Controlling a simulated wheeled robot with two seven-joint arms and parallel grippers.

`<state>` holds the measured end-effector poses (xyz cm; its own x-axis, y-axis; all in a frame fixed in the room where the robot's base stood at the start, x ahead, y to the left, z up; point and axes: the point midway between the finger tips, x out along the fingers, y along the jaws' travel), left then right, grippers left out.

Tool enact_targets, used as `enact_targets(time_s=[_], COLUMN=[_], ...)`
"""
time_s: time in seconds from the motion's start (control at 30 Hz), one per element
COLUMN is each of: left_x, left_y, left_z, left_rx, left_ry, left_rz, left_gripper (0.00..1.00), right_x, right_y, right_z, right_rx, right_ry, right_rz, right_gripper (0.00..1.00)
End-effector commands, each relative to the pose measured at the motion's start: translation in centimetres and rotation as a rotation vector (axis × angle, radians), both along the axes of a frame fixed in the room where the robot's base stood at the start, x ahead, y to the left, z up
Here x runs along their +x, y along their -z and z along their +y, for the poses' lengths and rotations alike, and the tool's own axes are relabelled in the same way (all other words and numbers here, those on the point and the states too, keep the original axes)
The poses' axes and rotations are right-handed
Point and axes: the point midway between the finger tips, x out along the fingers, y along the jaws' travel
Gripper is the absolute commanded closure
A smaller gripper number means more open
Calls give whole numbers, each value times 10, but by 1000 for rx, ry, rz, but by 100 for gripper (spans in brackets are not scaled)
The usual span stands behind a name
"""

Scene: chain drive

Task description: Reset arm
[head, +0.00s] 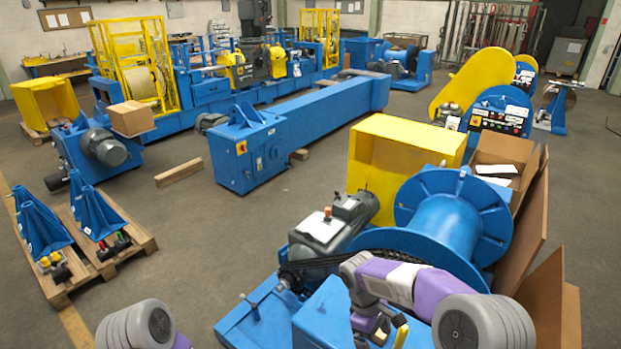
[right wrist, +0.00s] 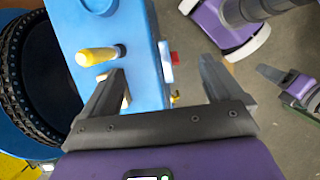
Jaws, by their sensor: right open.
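My right arm (head: 405,282), purple and grey, reaches over the blue chain-drive machine at the lower middle of the head view. Its gripper (head: 378,325) points down there. In the right wrist view the right gripper (right wrist: 165,90) has its two dark fingers spread wide, with nothing held between them. The left finger overlaps the blue machine surface (right wrist: 110,20), close to a yellow handle (right wrist: 97,56). A dark finger-like part with a purple body (right wrist: 290,85) at the right edge looks like my left gripper, mostly cut off; its jaw state is unclear.
A dark chain (right wrist: 12,85) runs round a wheel at the left of the wrist view. A large blue drum (head: 450,215) and yellow guard (head: 385,175) stand behind my right arm. Pallets (head: 135,235) with blue brackets stand left. Open floor (head: 215,235) lies between.

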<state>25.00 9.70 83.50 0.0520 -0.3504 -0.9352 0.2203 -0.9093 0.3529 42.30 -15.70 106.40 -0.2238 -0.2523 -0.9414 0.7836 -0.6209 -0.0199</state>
Motion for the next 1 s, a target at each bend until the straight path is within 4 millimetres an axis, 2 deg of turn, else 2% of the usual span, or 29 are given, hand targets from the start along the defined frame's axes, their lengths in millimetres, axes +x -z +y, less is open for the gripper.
enact_targets(time_s=[0.03,0.27,0.37,0.53,0.7,0.83,1.0], left_x=[1,2,1,1,2,2,2], left_y=[6,20,28,48,71,84,94], left_z=[0,0,0,0,0,0,0], left_rx=[0,1,0,0,0,0,0], left_ry=[-1,0,0,-1,-1,-1,-1], left_rz=[-2,-3,-2,-2,-2,-2,-2], left_gripper=[57,57,57,57,57,57,57], right_x=[-4,-23,-36,-72,-114,-142,-165], right_y=[19,89,124,198,266,300,321], right_z=[2,21,31,53,69,70,64], right_rx=[24,155,221,353,452,470,455], right_ry=[15,115,185,394,706,931,1118], right_rz=[2,-5,-8,-20,-60,-107,-164], right_gripper=[6,6,6,6,6,6,6])
